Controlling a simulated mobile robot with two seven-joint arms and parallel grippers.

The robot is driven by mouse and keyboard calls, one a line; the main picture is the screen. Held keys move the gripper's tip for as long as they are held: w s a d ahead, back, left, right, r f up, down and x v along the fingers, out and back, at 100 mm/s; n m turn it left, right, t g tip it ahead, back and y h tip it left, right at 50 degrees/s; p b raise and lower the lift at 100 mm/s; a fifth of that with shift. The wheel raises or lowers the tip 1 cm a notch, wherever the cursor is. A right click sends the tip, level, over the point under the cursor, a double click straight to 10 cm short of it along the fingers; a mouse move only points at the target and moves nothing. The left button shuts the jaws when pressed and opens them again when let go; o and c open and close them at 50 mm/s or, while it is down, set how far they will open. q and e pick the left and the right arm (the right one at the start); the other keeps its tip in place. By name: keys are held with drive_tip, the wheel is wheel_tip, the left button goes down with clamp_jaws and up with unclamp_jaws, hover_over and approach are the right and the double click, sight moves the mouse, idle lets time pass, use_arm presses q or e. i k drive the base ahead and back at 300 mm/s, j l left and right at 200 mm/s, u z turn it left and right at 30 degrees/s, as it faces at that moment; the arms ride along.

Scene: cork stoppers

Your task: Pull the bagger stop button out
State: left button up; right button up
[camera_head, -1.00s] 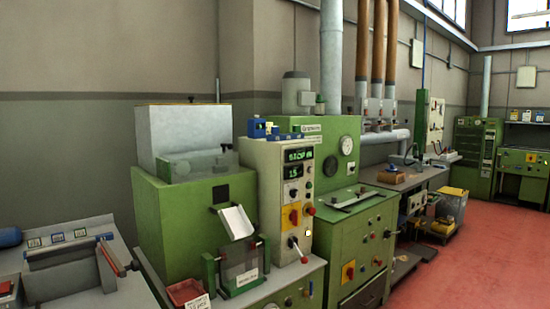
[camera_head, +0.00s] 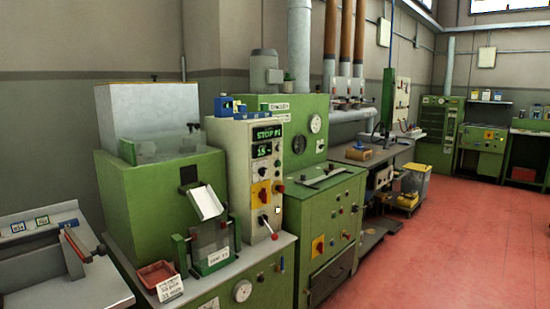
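A green machine (camera_head: 150,205) with a pale hopper on top stands at left centre. Beside it is a cream control cabinet (camera_head: 240,165) with a green-lit display (camera_head: 268,133) that seems to read "STOP" and more characters. I cannot tell which control is the bagger stop button, or whether any button is pressed in. Neither gripper is in view.
A green cabinet with a gauge (camera_head: 316,123) stands right of the control cabinet. A small red tray (camera_head: 158,275) and a white sign (camera_head: 170,289) sit at the front of the bench. A workbench (camera_head: 375,155) is behind. The red floor (camera_head: 460,240) at right is open.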

sight(281, 189)
drive_tip(key=i+l, duration=0.15)
drive_tip(key=i, duration=0.35)
drive_tip(key=i+l+u, duration=0.15)
drive_tip(key=i, duration=0.4)
drive_tip(key=i+l, duration=0.25)
drive_tip(key=i, duration=0.25)
drive_tip(key=i+l+u, duration=0.1)
drive_tip(key=i, duration=0.4)
drive_tip(key=l, duration=0.1)
